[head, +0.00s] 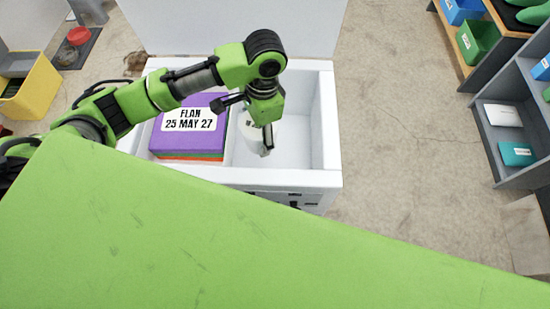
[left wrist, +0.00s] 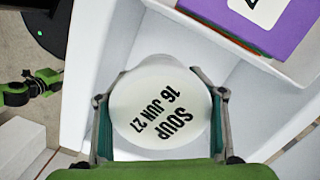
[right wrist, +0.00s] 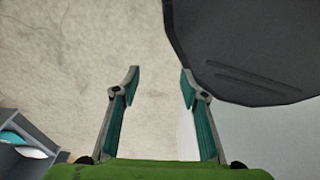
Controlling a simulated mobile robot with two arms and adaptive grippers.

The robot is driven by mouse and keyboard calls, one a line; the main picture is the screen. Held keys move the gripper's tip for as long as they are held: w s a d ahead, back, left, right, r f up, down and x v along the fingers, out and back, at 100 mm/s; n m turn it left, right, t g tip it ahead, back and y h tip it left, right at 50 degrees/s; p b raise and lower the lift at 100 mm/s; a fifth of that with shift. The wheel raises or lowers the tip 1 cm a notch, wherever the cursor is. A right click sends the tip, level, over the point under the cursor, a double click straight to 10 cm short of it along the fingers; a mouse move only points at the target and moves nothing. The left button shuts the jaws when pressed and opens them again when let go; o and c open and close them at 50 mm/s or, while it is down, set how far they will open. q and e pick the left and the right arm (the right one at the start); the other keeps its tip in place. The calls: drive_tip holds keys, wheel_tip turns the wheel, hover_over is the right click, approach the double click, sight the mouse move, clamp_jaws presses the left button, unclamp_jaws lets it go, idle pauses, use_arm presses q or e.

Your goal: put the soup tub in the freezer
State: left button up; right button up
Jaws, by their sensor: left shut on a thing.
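The soup tub (left wrist: 160,105) is white and round, with "SOUP 16 JUN 27" on its lid in the left wrist view. My left gripper (left wrist: 160,100) is shut on it, a finger on each side. In the head view the tub (head: 250,130) is partly hidden behind my left gripper (head: 245,122). It is over or inside the right compartment of the open white freezer (head: 328,115); I cannot tell whether it touches the floor of it. My right gripper (right wrist: 160,85) is open and empty, away from the freezer's inside.
A purple tub (head: 205,140) labelled "FLAN 25 MAY 27" is stacked in the freezer's left compartment. The freezer's lid (head: 235,25) stands open behind. Shelves with bins (head: 478,40) are at the right, a yellow bin (head: 35,88) at the left. The right compartment has free room.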

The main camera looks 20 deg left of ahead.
use_arm(q)
drive_tip(key=w+d+f+m+t+b, duration=0.1)
drive_tip(key=w+f+m+b, duration=0.75)
drive_tip(key=f+b, duration=0.3)
use_arm(e)
drive_tip(key=w+a+f, duration=0.1)
drive_tip(key=w+f, duration=0.4)
drive_tip(key=w, duration=0.2)
use_arm(q)
drive_tip(key=m+b, duration=0.2)
hover_over(273, 152)
drive_tip(key=f, duration=0.5)
drive_tip(key=shift+d+f, duration=0.1)
drive_tip(key=shift+d, duration=0.2)
wheel_tip(273, 152, down, 4)
drive_tip(key=shift+b, duration=0.65)
drive_tip(key=shift+f, duration=0.25)
use_arm(e)
drive_tip(key=w+r+t, duration=0.1)
drive_tip(key=w+r, duration=0.2)
drive_tip(key=r, duration=0.5)
drive_tip(key=shift+w+a, duration=0.25)
use_arm(q)
drive_tip(key=o, duration=1.7)
drive_tip(key=shift+f, duration=0.1)
